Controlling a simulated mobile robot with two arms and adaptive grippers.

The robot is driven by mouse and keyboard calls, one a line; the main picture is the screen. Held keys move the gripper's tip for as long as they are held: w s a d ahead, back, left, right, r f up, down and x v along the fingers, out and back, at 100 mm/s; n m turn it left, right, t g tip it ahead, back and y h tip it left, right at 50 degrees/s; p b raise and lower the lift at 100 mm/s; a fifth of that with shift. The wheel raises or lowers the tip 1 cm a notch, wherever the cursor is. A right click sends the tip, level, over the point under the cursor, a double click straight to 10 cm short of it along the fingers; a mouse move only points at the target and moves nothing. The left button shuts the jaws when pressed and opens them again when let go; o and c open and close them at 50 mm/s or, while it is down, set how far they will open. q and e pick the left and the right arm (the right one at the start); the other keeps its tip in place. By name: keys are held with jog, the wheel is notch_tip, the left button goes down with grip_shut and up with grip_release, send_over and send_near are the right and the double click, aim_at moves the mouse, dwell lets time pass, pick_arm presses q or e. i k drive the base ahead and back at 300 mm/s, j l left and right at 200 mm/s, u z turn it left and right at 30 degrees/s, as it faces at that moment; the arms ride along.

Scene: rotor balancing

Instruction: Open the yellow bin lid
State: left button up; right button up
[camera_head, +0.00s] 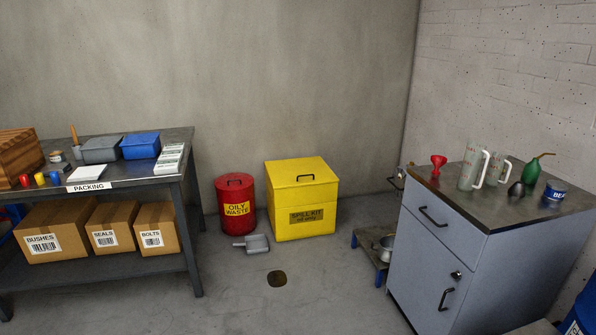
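The yellow bin (304,217) stands on the floor near the back wall, in the middle of the head view. Its front carries a dark label reading "SPILL KIT". Neither of my grippers shows in this view.
A red "OILY WASTE" can (236,190) stands just left of the bin, with a grey scoop (253,244) on the floor before it. The packing table (192,205) is at left. A grey cabinet (432,262) is at right. The floor (310,275) between is mostly clear.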

aim_at(304, 171)
jog(key=i+z, duration=0.1)
jog(key=i, duration=1.4)
